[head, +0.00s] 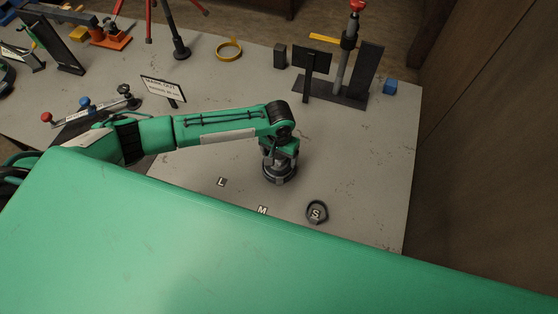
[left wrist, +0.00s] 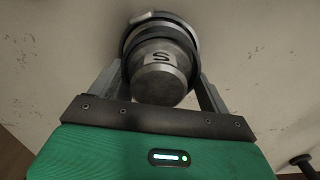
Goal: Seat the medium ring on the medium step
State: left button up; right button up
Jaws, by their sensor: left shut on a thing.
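The grey stepped reel (head: 280,178) stands on the table under my left gripper (head: 280,156). In the left wrist view, its top step (left wrist: 160,72) carries an S label and shows between the two fingers. A dark ring (left wrist: 160,31), apparently the medium ring, goes around the reel below that step, with the fingers shut on its sides. A lighter ring with a pale tab (left wrist: 148,15) shows just beyond it. The fingertips are partly hidden, and I cannot tell whether the dark ring rests on its step. My right gripper is not in view.
The L mark (head: 221,182) and M mark (head: 263,210) are bare.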

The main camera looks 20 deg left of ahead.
pick_arm(q)
jog(key=shift+f, duration=0.4)
dwell(0.5)
jog(key=shift+p, duration=0.35)
jog(key=shift+a, duration=0.1)
dwell(0.4)
jog(key=o, duration=1.1)
